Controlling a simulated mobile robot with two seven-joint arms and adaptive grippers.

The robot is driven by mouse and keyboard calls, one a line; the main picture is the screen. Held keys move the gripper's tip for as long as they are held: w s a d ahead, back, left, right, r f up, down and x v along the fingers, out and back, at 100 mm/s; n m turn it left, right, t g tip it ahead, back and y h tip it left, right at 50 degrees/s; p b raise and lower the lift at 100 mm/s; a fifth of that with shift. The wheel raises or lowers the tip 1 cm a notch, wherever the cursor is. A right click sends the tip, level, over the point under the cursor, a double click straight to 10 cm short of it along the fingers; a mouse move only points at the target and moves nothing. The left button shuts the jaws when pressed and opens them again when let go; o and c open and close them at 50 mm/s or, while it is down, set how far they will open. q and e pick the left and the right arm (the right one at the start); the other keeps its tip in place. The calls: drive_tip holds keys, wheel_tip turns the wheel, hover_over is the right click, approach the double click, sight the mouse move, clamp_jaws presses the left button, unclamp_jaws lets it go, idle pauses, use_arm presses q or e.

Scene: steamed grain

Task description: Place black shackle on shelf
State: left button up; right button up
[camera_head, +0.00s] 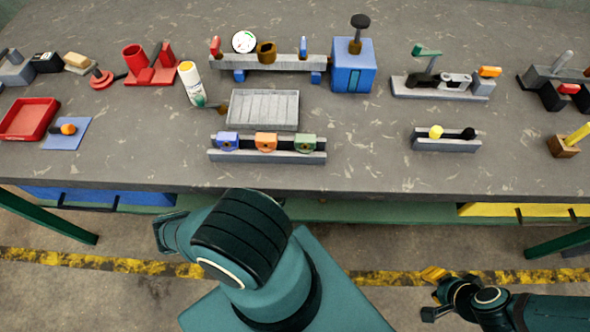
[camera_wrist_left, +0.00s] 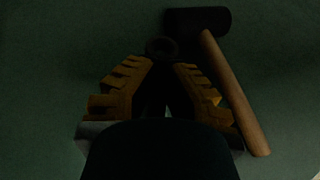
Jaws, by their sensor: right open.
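In the left wrist view, a dark ring-shaped piece (camera_wrist_left: 161,47), possibly the black shackle, shows at the fingertips of my left gripper (camera_wrist_left: 162,68). The yellow ribbed fingers converge towards it with a gap between their tips. The picture is too dark to tell whether they grip it. Below them is a plain dark green surface (camera_wrist_left: 60,60), possibly the shelf. In the head view my left arm reaches towards the bench's front edge, and its fingers are not clear. My right gripper (camera_head: 432,294) is open and empty over the floor at the lower right.
A mallet (camera_wrist_left: 228,75) with a black head and wooden handle lies right of my left fingers. The grey bench top (camera_head: 370,165) carries several tools and racks. Under its front edge are a green ledge (camera_head: 400,211), a blue drawer (camera_head: 140,197) and a yellow one (camera_head: 485,210).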

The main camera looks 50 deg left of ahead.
use_arm(q)
drive_tip(key=o, duration=0.4)
drive_tip(key=shift+r, duration=0.1)
drive_tip(key=p+v, duration=0.1)
drive_tip(key=v, duration=1.1)
drive_tip(key=shift+r, duration=0.1)
drive_tip(key=shift+s, duration=0.1)
